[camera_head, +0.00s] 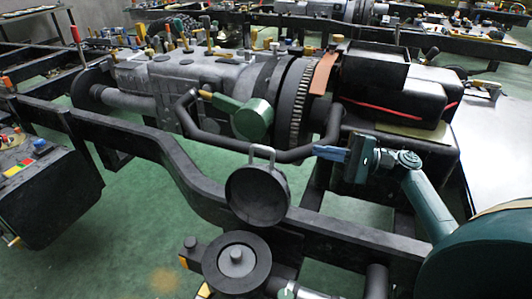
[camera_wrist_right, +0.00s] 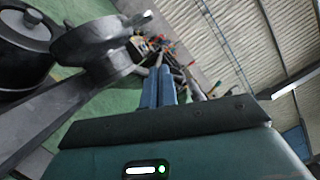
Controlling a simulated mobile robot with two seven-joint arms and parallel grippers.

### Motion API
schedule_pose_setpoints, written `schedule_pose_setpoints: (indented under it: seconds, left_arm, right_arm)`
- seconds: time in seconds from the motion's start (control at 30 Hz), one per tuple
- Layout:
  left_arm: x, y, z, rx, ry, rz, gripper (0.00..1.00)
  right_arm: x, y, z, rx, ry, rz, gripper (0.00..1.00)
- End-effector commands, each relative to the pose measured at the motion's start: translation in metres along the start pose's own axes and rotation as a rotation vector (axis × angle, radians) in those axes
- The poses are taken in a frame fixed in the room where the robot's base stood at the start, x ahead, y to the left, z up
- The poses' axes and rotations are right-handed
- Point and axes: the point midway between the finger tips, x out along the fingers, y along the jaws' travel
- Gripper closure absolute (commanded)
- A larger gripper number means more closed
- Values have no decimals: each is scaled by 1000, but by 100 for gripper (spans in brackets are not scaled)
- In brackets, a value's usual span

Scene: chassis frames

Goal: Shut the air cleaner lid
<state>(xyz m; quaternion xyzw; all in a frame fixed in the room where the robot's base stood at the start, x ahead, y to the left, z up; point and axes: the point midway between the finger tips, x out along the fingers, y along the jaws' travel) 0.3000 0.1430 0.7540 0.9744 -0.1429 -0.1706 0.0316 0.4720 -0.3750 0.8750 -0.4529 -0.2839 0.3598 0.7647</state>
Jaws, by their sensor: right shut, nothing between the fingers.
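The air cleaner lid (camera_head: 257,195) is a dark round disc with a grey loop handle on its upper edge. It stands open, tilted up behind the round air cleaner body (camera_head: 248,276), which has a grey knob in its centre. In the right wrist view the lid (camera_wrist_right: 95,40) shows nearly edge-on, with the air cleaner body (camera_wrist_right: 20,62) at the left. My right gripper (camera_head: 322,151) has its blue fingers shut and empty, to the right of the handle and apart from it. The fingers also show in the wrist view (camera_wrist_right: 158,78). My left gripper is out of view.
A black chassis rail (camera_head: 190,185) runs diagonally behind the lid. A bent black pipe (camera_head: 207,140) and a green cylinder (camera_head: 253,119) lie beyond it, before the grey engine and gearbox (camera_head: 180,80). A black box (camera_head: 40,190) stands at left. Green floor (camera_head: 130,230) is open at the lower left.

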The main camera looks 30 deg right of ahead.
Motion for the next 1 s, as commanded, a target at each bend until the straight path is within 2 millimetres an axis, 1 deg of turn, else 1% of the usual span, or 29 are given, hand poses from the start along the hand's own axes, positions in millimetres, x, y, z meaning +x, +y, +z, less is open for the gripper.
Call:
schedule_pose_setpoints:
  seconds: [0.03,0.13,0.27,0.63,0.67,0.7,0.8,1.0]
  left_arm:
    - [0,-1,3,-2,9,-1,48]
    - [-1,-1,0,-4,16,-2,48]
    - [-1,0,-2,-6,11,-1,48]
    - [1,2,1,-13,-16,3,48]
    - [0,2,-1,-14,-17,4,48]
    - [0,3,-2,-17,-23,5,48]
    - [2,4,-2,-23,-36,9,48]
    - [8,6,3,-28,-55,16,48]
  right_arm:
    - [0,6,-3,0,0,-1,100]
    - [5,5,-3,0,-1,-2,100]
    - [22,4,-2,0,-3,-2,100]
    - [101,4,-1,0,-3,-1,100]
    - [104,4,2,-1,-3,1,100]
    - [103,4,10,0,-1,3,100]
    - [106,4,23,0,-2,2,100]
    - [109,6,36,1,-1,1,100]
